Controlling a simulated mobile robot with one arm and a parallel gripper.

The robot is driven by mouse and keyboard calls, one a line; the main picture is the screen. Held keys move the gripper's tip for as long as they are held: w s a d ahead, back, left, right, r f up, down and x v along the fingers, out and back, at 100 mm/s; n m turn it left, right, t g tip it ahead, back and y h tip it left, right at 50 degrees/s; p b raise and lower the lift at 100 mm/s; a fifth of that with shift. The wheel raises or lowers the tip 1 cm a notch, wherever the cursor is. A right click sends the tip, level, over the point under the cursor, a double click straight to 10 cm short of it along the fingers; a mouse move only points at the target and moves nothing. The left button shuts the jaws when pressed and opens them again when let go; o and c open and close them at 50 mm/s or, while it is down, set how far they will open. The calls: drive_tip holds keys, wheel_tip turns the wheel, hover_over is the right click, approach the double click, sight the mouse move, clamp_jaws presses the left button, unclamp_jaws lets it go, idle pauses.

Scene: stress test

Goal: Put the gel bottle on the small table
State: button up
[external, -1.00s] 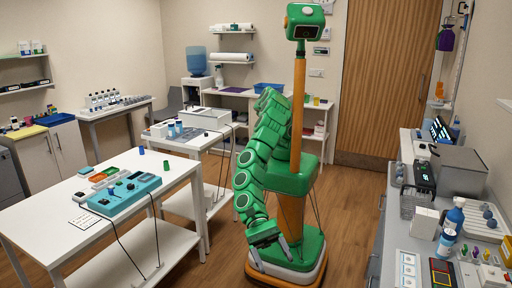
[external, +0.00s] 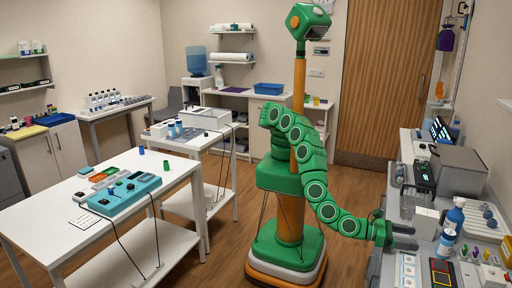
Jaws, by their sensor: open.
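A gap remains between the fingertips and the bottle, and nothing shows between the fingers. Two white tables stand at the left: a front one (external: 62,212) and a smaller-looking one behind it (external: 188,147). I cannot tell which is the small table.
A white box (external: 426,222) stands close to my gripper, left of the bottle. A grey machine (external: 459,171) stands behind, and a dark colored-key device (external: 442,272) lies in front. A teal device (external: 125,193) sits on the front table.

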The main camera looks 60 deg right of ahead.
sight(436, 255)
drive_tip(key=shift+s+d, duration=0.2)
drive_tip(key=shift+s, duration=2.45)
drive_tip(key=shift+s, duration=0.1)
drive_tip(key=shift+s+d, duration=0.15)
drive_tip(key=shift+s, duration=1.1)
drive_tip(key=shift+s+d, duration=0.15)
drive_tip(key=shift+s, duration=1.1)
drive_tip(key=shift+r, duration=0.1)
drive_tip(key=shift+c, duration=0.4)
drive_tip(key=c, duration=1.2)
drive_tip(key=shift+r, duration=0.1)
